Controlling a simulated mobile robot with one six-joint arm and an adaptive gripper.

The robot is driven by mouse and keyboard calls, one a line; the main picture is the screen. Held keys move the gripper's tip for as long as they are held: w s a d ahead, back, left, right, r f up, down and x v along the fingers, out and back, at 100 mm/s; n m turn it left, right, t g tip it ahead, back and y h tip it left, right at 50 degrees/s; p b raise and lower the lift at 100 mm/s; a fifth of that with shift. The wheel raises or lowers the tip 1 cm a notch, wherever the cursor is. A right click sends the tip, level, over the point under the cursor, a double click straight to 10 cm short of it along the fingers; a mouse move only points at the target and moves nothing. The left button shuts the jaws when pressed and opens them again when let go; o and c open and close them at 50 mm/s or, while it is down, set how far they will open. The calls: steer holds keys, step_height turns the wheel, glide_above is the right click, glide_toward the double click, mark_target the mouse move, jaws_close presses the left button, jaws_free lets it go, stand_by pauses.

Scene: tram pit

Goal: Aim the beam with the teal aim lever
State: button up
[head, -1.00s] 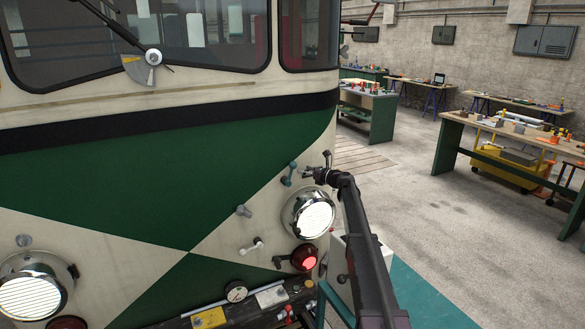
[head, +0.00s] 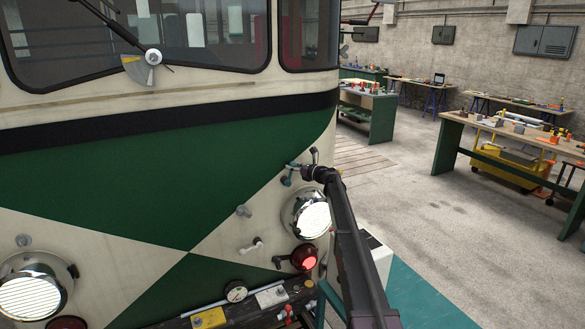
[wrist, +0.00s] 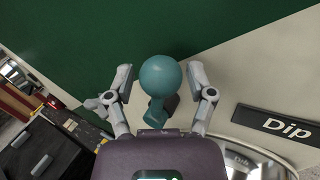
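The teal aim lever (head: 287,181) is on the tram front, above and left of the lit right headlight (head: 307,214). In the head view my gripper (head: 294,169) is at the lever and partly covers it. In the wrist view the lever's round teal knob (wrist: 160,76) sits between the two fingers of my gripper (wrist: 161,84). The fingers are open, with a gap on each side of the knob. The knob hides part of the lever's arm behind it.
A "Dip" plate (wrist: 288,126) is right of the knob. A grey lever (head: 243,211), a white lever (head: 252,246) and a lit red lamp (head: 304,257) are lower on the tram front. A workbench (head: 515,139) stands at the right, with open floor between.

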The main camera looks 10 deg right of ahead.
jaws_close()
steer(key=shift+s+a+r+n+g+p, duration=0.15)
steer(key=shift+a+r+n+g+p, duration=0.3)
steer(key=shift+p, duration=0.4)
steer(key=shift+s+a+f+n+h+p, duration=0.1)
steer(key=shift+a+f+n+h+p, duration=0.2)
steer(key=shift+n+h, duration=0.3)
steer(key=o, duration=0.5)
jaws_free()
steer(key=shift+r, duration=0.15)
step_height(320, 180, up, 9)
steer(key=p, duration=0.9)
steer(key=shift+a, duration=0.1)
